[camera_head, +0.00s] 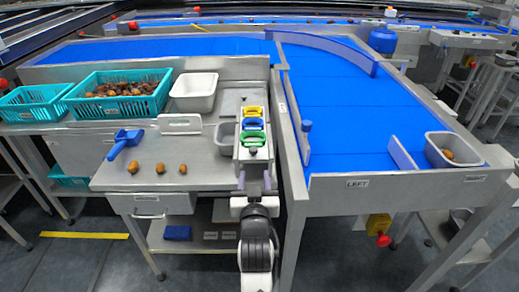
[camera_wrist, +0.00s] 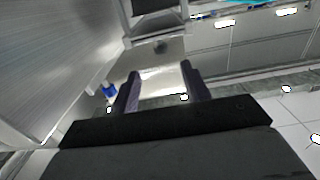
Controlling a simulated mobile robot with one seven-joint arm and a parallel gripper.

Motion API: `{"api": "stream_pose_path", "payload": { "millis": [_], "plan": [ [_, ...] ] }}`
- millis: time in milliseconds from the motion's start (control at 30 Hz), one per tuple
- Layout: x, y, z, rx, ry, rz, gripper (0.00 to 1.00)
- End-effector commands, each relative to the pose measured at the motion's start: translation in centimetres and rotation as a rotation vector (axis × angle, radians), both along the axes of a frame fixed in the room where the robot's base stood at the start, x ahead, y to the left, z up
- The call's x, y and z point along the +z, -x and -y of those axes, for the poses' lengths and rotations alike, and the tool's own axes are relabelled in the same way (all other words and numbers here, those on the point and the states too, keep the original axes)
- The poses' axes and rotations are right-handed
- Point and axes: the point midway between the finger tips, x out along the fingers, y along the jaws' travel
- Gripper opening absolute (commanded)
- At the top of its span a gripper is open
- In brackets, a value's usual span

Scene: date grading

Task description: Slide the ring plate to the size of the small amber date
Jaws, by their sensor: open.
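The ring plate is a narrow grey strip with a yellow ring (camera_head: 253,112), a blue ring (camera_head: 253,125) and a green ring (camera_head: 253,138) in a row at the right of the steel table. A small dark knob (camera_head: 253,151) is at its near end. Three amber-brown dates lie on the table: left (camera_head: 132,167), middle (camera_head: 159,168) and right (camera_head: 183,168); the right one looks smallest. My gripper (camera_head: 255,183) is open, in front of the knob and apart from it. In the wrist view its fingers (camera_wrist: 161,82) are spread with nothing held.
Behind stand a teal crate of dates (camera_head: 72,104) and a white tub (camera_head: 194,92). A blue conveyor (camera_head: 345,110) with a raised metal edge runs to the right. Bare tabletop lies around the dates.

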Motion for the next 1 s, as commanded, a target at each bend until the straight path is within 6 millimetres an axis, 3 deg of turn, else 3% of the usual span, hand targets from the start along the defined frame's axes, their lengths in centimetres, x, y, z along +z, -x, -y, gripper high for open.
{"api": "stream_pose_path", "payload": {
  "millis": [300,500,700,1000],
  "plan": [
    [0.5,-6.8,-0.1,0.002,0.000,0.004,0.47],
    [0.3,-10.2,-0.1,0.002,-0.001,0.003,0.47],
    [0.2,-11.8,-0.1,0.002,0.000,0.004,0.47],
    [0.2,-12.0,-0.1,0.002,0.000,0.004,0.47]
  ]
}}
